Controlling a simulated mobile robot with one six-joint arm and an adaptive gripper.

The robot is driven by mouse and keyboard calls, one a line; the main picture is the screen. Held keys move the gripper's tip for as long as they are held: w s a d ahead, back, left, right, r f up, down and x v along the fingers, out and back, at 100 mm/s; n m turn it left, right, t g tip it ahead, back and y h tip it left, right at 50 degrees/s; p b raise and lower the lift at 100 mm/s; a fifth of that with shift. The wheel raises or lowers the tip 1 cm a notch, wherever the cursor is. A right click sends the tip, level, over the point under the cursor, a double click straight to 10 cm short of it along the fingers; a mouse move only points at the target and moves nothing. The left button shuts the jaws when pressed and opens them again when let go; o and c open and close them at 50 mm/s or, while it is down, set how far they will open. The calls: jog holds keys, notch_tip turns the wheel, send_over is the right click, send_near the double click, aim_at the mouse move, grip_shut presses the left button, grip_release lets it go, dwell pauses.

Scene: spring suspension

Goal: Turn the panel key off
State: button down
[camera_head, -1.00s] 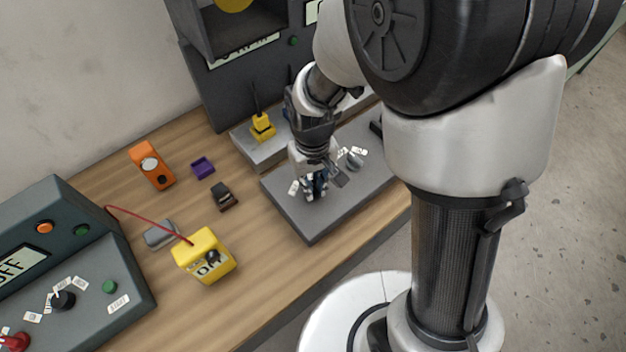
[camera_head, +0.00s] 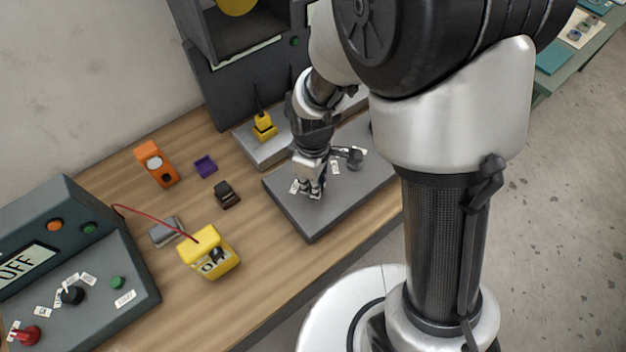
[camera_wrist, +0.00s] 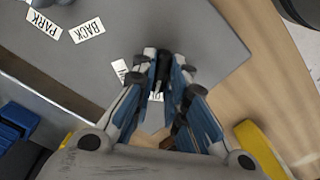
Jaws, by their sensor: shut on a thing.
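My gripper (camera_head: 311,190) points down at the sloped grey panel (camera_head: 312,222) on the wooden bench. In the wrist view my gripper (camera_wrist: 160,72) has its fingertips close together on a small dark key (camera_wrist: 162,68). The key is mostly hidden between the fingers, so its angle is hard to read. White labels lie around it on the panel; one beside the fingertips (camera_wrist: 121,70) is partly covered and I cannot read it. In the head view my fingers hide the key.
A black knob (camera_head: 354,157) stands on the same panel, by the PARK (camera_wrist: 43,23) and BACK (camera_wrist: 87,30) labels.

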jog(key=shift+n, duration=0.3)
jog(key=c, duration=1.6)
grip_release()
notch_tip(320, 180, up, 12)
